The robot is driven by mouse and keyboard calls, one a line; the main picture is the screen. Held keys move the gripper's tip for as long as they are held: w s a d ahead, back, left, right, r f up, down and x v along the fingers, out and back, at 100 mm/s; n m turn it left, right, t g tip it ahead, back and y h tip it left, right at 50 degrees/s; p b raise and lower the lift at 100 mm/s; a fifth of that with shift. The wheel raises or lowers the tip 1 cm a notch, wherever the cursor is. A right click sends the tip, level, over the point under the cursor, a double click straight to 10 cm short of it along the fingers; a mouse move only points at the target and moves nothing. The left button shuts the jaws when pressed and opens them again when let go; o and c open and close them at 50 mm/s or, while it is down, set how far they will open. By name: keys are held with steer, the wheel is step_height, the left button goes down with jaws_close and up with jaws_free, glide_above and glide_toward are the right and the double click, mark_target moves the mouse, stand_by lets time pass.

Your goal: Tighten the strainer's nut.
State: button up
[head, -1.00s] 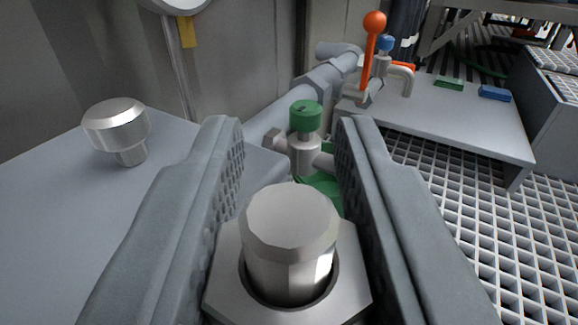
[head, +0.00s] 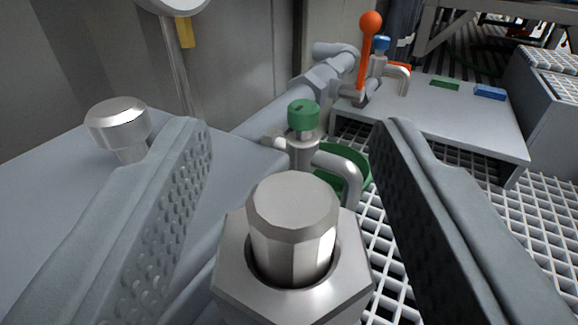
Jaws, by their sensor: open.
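The nut (head: 236,268) is a large grey metal hexagon at the bottom middle of the head view. A faceted metal stub (head: 292,225) stands up through its centre. The strainer's body below is hidden from this angle. My gripper (head: 290,135) is open, with one textured finger on each side of the nut and stub. There are visible gaps between the fingers and the nut, wider on the upper part, and nothing is held.
A green-capped valve (head: 303,118) with a bent spout stands just beyond the nut, above a green funnel (head: 350,165). A metal knob (head: 118,125) sits on the left grey surface. An orange-handled lever (head: 367,55) is farther back. White grating (head: 520,225) lies at right.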

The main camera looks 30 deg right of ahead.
steer(key=v, duration=1.7)
